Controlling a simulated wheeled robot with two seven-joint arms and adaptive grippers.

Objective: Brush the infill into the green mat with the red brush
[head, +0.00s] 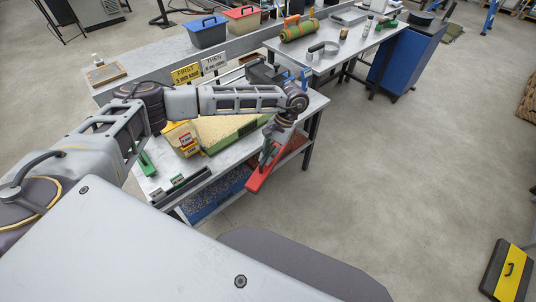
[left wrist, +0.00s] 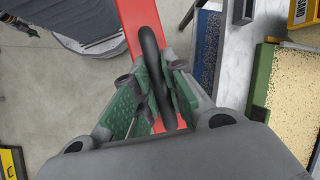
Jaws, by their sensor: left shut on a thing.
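The red brush (head: 258,180) hangs tilted at the front right edge of the near table in the head view. My left gripper (head: 270,152) is shut on its dark arched handle (left wrist: 152,62). The green finger pads (left wrist: 150,95) lie on both sides of the handle, and the red body (left wrist: 139,18) passes beneath. The brush is apart from the mat. My right gripper is out of view.
A yellow box (head: 183,140) stands at the mat's left. FIRST (head: 186,74) and THEN (head: 214,62) signs stand behind. Blue granules (head: 215,195) fill a tray on the lower shelf. Blue (head: 207,32) and red (head: 243,19) bins stand at the back. The floor at right is mostly clear.

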